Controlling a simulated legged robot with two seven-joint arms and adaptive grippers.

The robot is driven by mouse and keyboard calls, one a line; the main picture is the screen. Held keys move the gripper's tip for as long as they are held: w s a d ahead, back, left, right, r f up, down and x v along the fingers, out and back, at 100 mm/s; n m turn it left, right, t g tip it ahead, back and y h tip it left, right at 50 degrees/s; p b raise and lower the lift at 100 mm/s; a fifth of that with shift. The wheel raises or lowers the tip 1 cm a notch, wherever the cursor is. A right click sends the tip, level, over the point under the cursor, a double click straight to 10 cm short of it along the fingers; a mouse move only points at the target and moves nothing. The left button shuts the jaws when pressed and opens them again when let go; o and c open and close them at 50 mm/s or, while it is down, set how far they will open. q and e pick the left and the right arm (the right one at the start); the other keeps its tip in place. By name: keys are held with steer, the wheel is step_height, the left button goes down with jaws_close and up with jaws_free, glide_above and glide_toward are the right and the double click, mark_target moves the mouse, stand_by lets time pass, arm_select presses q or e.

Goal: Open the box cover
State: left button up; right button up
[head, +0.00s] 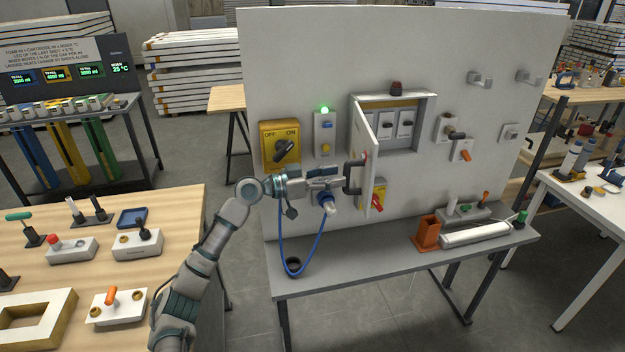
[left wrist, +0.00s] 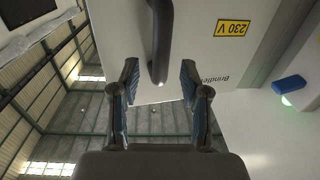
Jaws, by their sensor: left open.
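The box cover (head: 365,145) is a light-grey door on the box (head: 432,135), fixed to the upright panel. It stands swung out from the box, hinged on the left, and the switches inside show. In the left wrist view the cover (left wrist: 205,40) bears a yellow "230 V" label and a dark bar handle (left wrist: 160,40). My left gripper (head: 358,177) is at the cover's outer face. In the left wrist view its fingers (left wrist: 159,82) are spread on either side of the handle's end, with gaps visible. My right gripper is not in view.
A yellow rotary switch box (head: 280,145) and a small box with a lit green lamp (head: 324,120) are left of the cover. A blue cable (head: 313,250) hangs under my left wrist. An orange holder (head: 426,234) stands on the shelf.

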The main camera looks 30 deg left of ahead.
arm_select(q)
steer(key=v, duration=0.7)
steer(key=shift+a, duration=0.45)
steer(key=shift+d+f, duration=0.1)
steer(key=shift+d, duration=0.05)
